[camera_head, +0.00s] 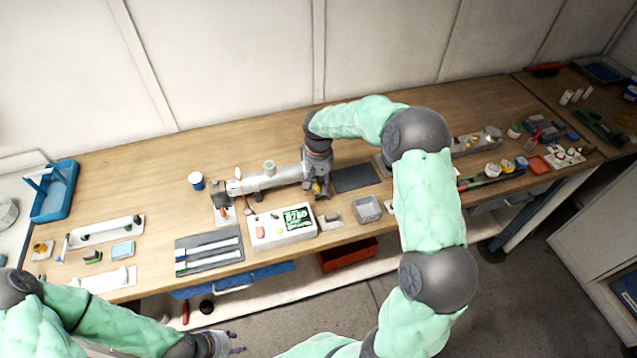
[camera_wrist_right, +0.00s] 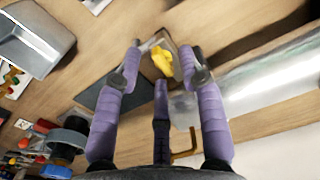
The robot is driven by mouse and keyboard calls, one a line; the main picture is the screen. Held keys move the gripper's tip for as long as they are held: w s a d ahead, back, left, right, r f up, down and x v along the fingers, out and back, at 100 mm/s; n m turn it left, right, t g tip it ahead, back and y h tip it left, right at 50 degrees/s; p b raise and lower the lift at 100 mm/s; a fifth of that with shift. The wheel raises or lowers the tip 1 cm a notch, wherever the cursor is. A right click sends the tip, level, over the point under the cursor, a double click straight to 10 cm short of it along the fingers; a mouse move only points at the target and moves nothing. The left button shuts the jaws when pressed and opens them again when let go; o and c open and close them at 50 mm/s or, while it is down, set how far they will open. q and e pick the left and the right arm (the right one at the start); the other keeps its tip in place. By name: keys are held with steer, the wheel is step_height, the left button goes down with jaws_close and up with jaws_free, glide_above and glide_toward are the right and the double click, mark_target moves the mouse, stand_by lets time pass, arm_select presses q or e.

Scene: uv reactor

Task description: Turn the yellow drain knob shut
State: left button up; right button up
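The yellow drain knob (camera_wrist_right: 162,61) shows in the right wrist view, just beyond and between my right gripper's fingertips. My right gripper (camera_wrist_right: 165,72) has its purple-padded fingers spread, with a gap on each side of the knob; I cannot tell whether any finger touches it. In the head view, my right gripper (camera_head: 318,190) points down at the right end of the silver reactor cylinder (camera_head: 268,181), hiding most of that end. The cylinder also shows in the wrist view (camera_wrist_right: 265,80). My left gripper (camera_head: 234,342) is empty at the bottom, away from the bench, its fingers apart.
A white control box (camera_head: 272,240) with a green display stands in front of the cylinder. A grey tray (camera_head: 367,210) and dark mat (camera_head: 354,178) lie to the right. The bench behind the cylinder is mostly clear.

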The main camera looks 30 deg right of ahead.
steer(key=shift+f, duration=0.15)
jaws_close()
